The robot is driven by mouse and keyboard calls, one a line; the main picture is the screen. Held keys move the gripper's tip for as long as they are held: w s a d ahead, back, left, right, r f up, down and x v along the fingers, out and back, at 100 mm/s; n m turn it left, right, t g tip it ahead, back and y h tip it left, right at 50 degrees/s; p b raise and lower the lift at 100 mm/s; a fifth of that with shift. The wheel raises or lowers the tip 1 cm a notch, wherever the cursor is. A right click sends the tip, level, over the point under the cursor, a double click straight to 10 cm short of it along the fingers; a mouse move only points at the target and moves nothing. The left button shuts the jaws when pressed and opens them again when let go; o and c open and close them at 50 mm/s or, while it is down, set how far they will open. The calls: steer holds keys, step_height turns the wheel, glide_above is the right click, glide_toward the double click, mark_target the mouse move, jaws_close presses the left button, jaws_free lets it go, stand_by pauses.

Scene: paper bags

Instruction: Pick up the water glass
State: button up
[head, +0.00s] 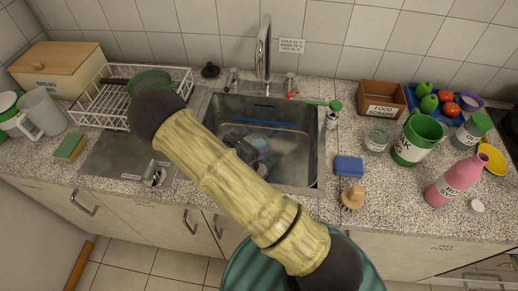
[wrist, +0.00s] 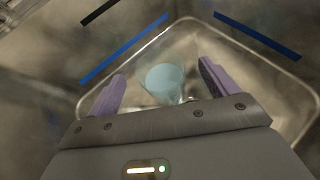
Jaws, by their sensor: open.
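A pale blue, round-rimmed cup that looks like the water glass (wrist: 165,80) is in the metal sink (head: 312,150). In the wrist view it lies between my gripper's (wrist: 162,70) two purple fingers, which are spread apart with a gap on both sides of it. Its lower part is hidden by the gripper body. In the head view my gripper (head: 250,147) is down inside the sink, partly hidden by my arm, and the glass is hard to make out there.
The tap (head: 264,50) rises behind the sink. A white dish rack (head: 95,100) is to its left. A blue sponge (head: 348,166), a brush (head: 352,197), a green-and-white container (head: 417,140) and a pink bottle (head: 455,180) stand on the right counter. Sink walls surround my gripper.

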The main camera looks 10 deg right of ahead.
mark_target(264, 138)
steer(key=shift+p+x, duration=0.65)
steer(key=shift+x, duration=2)
steer(key=shift+a+f, duration=0.1)
steer(key=c, duration=1.4)
steer(key=shift+r+b, duration=0.45)
steer(key=shift+r, duration=4.6)
steer(key=shift+c, duration=0.2)
